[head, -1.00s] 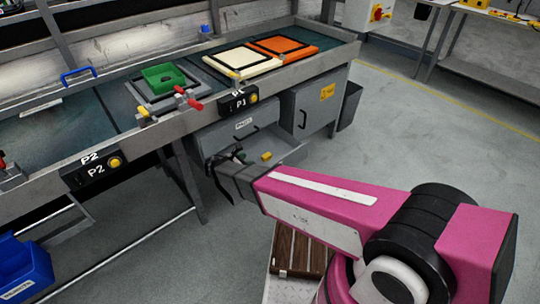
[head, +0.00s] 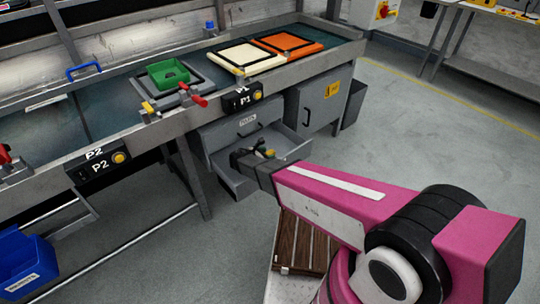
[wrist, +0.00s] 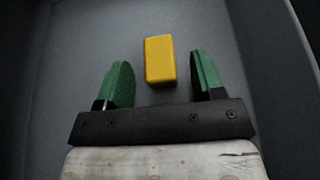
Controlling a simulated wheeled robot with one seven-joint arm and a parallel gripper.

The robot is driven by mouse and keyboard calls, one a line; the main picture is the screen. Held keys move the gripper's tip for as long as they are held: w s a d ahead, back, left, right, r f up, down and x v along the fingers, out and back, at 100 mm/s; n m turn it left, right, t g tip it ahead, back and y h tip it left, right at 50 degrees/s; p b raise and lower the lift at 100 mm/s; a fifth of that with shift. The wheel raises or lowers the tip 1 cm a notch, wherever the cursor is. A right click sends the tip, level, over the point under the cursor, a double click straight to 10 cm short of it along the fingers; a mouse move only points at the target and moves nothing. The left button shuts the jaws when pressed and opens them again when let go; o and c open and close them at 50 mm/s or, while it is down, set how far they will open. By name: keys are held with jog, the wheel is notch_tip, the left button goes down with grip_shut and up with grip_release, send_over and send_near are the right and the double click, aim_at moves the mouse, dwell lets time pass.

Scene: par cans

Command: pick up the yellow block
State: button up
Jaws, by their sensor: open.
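The yellow block (wrist: 160,61) lies on the grey floor of an open drawer (head: 228,177) under the workbench. In the wrist view it sits ahead of my gripper (wrist: 160,84), centred between the lines of the two green fingers, and its near end reaches about between the fingertips. The fingers are apart and neither touches it. In the head view my gripper (head: 262,152) is inside the drawer, and a bit of the yellow block (head: 269,153) shows beside a finger; the rest is hidden.
The drawer walls (wrist: 25,75) stand left and right of my gripper. The workbench edge (head: 200,112) with the P1 box (head: 243,97) is above the drawer. A cabinet (head: 318,100) stands to the right. A green tray (head: 168,73) is on the bench.

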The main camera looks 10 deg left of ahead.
jog(key=c, duration=1)
jog(key=shift+d+r, duration=0.1)
jog(key=shift+r, duration=0.45)
jog(key=r, duration=0.3)
jog(key=shift+s+a+r, duration=0.3)
jog(key=shift+s+a, duration=0.1)
jog(key=w+r+v, duration=0.1)
jog(key=r+v, duration=0.1)
jog(key=v, duration=1)
jog(key=w+d+r+m+g, duration=0.1)
jog(key=w+d+r, duration=0.3)
jog(key=d+r, duration=0.5)
jog(key=w+d+r, duration=0.5)
jog(key=d, duration=0.7)
jog(key=d+r, duration=0.4)
jog(key=d, duration=0.3)
jog(key=d+r+m+h, duration=0.1)
jog(key=d+r, duration=0.3)
jog(key=d, duration=0.4)
jog(key=d+r+g, duration=0.1)
jog(key=d+r, duration=0.3)
jog(key=d, duration=0.4)
jog(key=shift+s+h, duration=0.4)
jog(key=shift+s, duration=0.1)
